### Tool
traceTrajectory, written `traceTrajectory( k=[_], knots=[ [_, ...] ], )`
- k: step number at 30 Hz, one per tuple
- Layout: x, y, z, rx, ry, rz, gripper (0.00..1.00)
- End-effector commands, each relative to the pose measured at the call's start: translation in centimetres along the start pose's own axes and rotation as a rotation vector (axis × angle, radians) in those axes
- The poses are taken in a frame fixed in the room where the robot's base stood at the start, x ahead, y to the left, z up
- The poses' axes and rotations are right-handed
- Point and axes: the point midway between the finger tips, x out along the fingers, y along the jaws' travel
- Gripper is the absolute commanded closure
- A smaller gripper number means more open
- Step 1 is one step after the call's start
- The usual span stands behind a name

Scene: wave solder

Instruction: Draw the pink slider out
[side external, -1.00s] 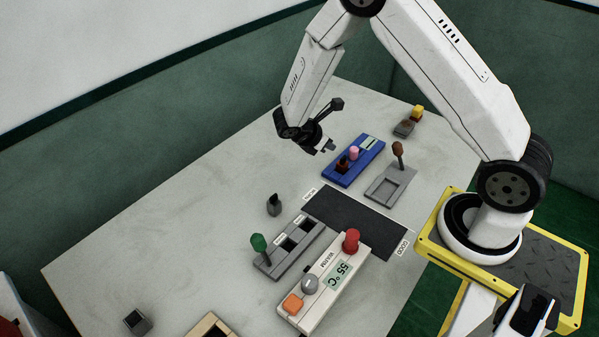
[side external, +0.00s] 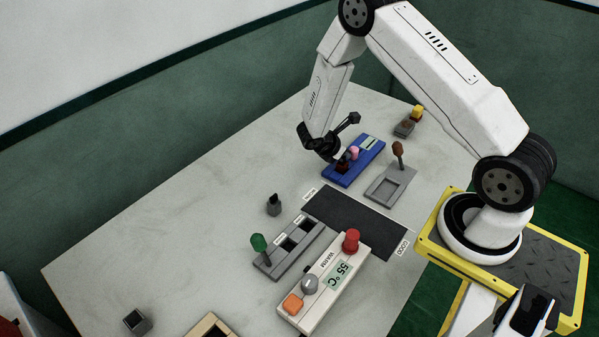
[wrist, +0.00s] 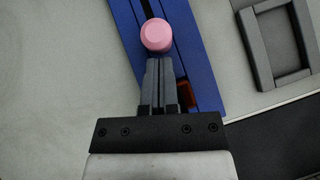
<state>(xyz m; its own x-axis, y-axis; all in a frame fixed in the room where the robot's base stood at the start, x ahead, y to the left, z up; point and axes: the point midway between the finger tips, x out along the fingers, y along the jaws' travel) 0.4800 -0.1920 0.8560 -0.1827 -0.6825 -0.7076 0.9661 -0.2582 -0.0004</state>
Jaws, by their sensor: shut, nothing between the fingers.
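The pink slider (side external: 354,153) is a round knob on a blue panel (side external: 371,160). In the wrist view the pink slider (wrist: 157,35) stands over a dark slot in the blue panel (wrist: 183,30). My gripper (wrist: 160,62) is shut and empty, its fingertips just below the knob in the wrist view; I cannot tell whether they touch it. In the side view my gripper (side external: 332,157) is low at the panel's left end. A dark red part (wrist: 186,93) on the panel is partly hidden behind the fingers.
A grey panel with a brown-knobbed lever (side external: 398,153) stands right of the blue panel. A yellow-topped block (side external: 415,113) is behind. A dark mat (side external: 355,222) and a white unit with a red knob (side external: 351,240) lie nearer.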

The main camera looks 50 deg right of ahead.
Motion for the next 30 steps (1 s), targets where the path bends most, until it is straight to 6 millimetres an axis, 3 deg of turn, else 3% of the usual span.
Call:
traceTrajectory(
  k=[8, 21, 30],
  knots=[
    [0.1, 0.0, 0.1, 0.001, 0.000, -0.001, 1.00],
    [3.2, 1.2, 3.3, 0.003, -0.002, -0.002, 1.00],
    [3.5, 1.2, 3.5, 0.003, -0.004, -0.003, 1.00]
  ],
)
